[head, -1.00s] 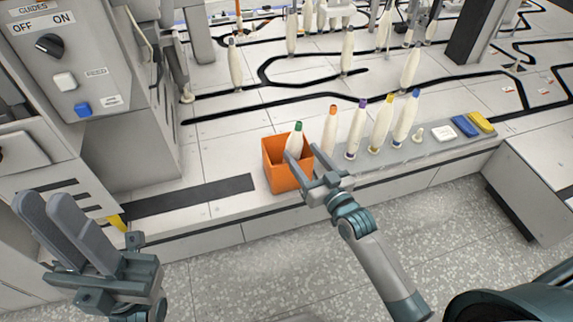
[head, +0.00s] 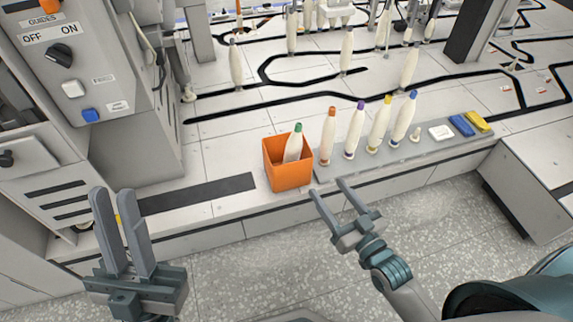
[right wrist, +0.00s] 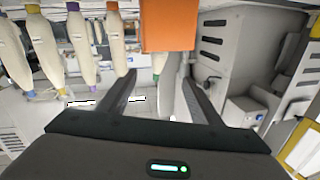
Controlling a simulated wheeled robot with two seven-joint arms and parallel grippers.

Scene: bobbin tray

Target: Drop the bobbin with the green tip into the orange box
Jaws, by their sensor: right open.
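The bobbin with the green tip (head: 293,146) stands inside the orange box (head: 288,179), leaning a little, with its tip above the rim. Its lower part is hidden by the box wall. The orange box also shows at the top of the right wrist view (right wrist: 168,28). My right gripper (head: 327,188) is open and empty, in front of the box and a little to its right, apart from it. Its two fingers show apart in the right wrist view (right wrist: 158,92). My left gripper (head: 119,222) is at the lower left, away from the box, with a narrow gap between its fingers.
Bobbins with orange (head: 328,136), purple (head: 354,131), yellow (head: 379,126) and blue (head: 403,118) tips stand on a grey strip (head: 340,169) right of the box. A control panel (head: 75,60) stands at left. The floor in front is clear.

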